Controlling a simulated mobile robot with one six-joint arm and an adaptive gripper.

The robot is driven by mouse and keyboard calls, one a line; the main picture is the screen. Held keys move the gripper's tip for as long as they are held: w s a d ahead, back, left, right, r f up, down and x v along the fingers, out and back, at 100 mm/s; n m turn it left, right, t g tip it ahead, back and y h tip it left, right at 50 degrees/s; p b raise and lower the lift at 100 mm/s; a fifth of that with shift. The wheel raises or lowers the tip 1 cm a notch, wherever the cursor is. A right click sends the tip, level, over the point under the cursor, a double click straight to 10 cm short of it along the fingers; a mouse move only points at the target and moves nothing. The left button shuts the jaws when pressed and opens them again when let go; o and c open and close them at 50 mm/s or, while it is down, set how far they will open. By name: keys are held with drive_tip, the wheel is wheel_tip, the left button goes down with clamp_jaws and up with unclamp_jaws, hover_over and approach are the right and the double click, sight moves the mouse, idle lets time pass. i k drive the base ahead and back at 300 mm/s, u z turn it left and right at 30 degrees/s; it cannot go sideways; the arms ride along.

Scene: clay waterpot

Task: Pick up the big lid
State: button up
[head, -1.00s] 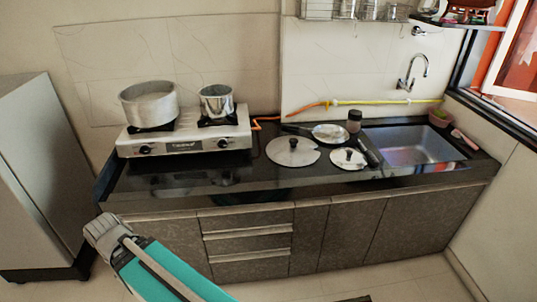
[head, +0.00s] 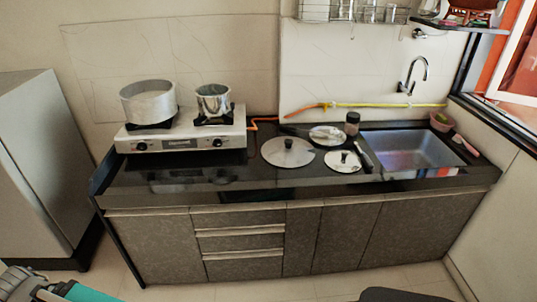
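The big lid (head: 276,154) is a round, flat metal disc with a dark knob at its centre. It lies flat on the black counter, right of the stove. A smaller lid (head: 343,164) with a dark knob lies to its right, close to it. Part of my arm shows at the bottom left corner in teal and grey, low and well away from the lid. The fingers of my gripper are not visible in this view.
A two-burner stove (head: 170,141) holds a large pot (head: 147,105) and a small pot (head: 213,103). A pan (head: 327,133), a dark-lidded jar (head: 352,124) and a sink (head: 411,153) are on the right. Drawers (head: 240,244) front the counter; floor is free before it.

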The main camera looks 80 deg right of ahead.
sight(284, 152)
drive_tip(key=u, duration=0.05)
drive_tip(key=i, duration=1.55)
drive_tip(key=z, duration=2.45)
